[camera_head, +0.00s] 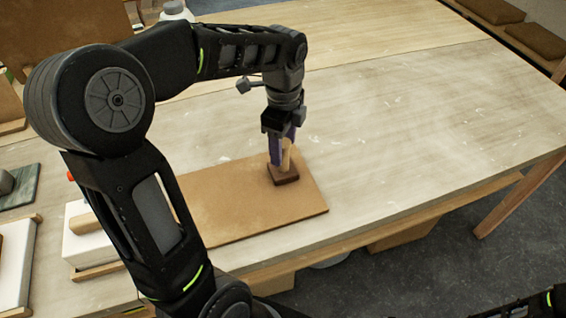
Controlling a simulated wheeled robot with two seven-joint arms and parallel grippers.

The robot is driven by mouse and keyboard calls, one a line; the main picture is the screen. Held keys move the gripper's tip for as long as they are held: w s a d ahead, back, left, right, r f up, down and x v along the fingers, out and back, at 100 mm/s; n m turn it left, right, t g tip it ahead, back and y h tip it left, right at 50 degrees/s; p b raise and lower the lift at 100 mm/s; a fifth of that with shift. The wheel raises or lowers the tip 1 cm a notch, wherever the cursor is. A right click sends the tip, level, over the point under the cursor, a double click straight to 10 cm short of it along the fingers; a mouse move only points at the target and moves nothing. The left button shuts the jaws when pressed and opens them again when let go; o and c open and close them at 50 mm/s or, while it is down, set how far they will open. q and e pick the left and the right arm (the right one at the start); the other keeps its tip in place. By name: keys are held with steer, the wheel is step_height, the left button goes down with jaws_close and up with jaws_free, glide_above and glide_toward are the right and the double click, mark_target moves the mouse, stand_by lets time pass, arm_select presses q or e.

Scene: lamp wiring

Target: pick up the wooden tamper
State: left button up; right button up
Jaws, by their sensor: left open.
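The wooden tamper (285,176) stands upright on a brown board (235,208) near its right end. It has a dark square base and a lighter handle. My left gripper (282,157) points down over it, with its purple fingers around or beside the handle. The left gripper is open. Whether the fingers touch the handle cannot be told. My right gripper is not in view; part of an arm shows at the bottom right corner.
The wooden table (420,130) is clear to the right of the board. White blocks with wooden parts (88,246) and a green slab (20,190) lie at the left. A white container (174,10) stands at the back. The table's front edge runs below the board.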

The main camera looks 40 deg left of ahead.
mark_target(284, 160)
arm_select(q)
steer(key=shift+f+p, duration=0.6)
steer(key=shift+f, duration=2.05)
jaws_close()
